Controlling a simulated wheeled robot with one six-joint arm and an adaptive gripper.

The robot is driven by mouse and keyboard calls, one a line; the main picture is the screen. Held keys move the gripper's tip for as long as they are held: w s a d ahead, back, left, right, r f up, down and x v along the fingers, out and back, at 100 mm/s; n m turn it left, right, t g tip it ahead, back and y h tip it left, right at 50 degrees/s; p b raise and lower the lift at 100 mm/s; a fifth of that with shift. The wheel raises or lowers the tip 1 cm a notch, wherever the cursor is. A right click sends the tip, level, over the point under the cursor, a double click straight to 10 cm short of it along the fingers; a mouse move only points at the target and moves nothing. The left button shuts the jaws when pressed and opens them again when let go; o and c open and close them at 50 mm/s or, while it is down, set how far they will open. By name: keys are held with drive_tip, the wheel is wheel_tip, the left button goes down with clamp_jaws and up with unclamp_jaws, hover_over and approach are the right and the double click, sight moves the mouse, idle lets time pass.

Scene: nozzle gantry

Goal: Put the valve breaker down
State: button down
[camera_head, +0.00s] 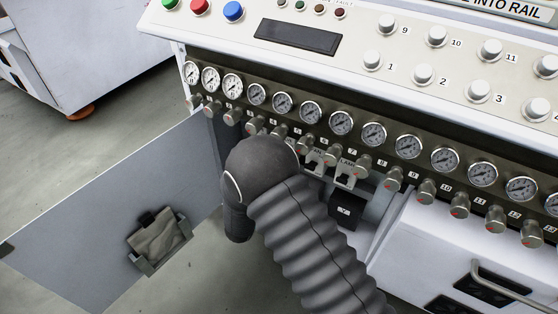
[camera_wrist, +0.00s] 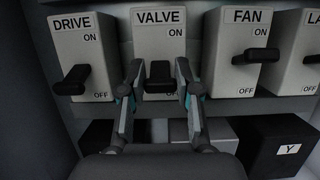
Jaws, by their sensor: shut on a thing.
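The VALVE breaker (camera_wrist: 158,38) is a pale box at the middle of the wrist view, with ON above and OFF below. Its black lever (camera_wrist: 159,71) sits between the two words, lower than the FAN lever and a little higher than the DRIVE lever. My gripper (camera_wrist: 159,74) has one finger at each side of this lever and is shut on it. Finger contact is hard to see in the dim light. In the head view my dark arm hides the gripper and the VALVE breaker.
The DRIVE breaker (camera_wrist: 74,55) is close on the left, its lever low. The FAN breaker (camera_wrist: 241,50) is close on the right, its lever higher. Dark boxes, one marked Y (camera_wrist: 279,146), sit below. An open door (camera_head: 120,215) with a pouch stands left; gauges (camera_head: 340,123) run above.

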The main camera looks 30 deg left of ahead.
idle(0.4)
drive_tip(key=c, duration=0.8)
unclamp_jaws()
drive_tip(key=d+v, duration=0.1)
drive_tip(key=v, duration=1.1)
drive_tip(key=shift+a, duration=0.5)
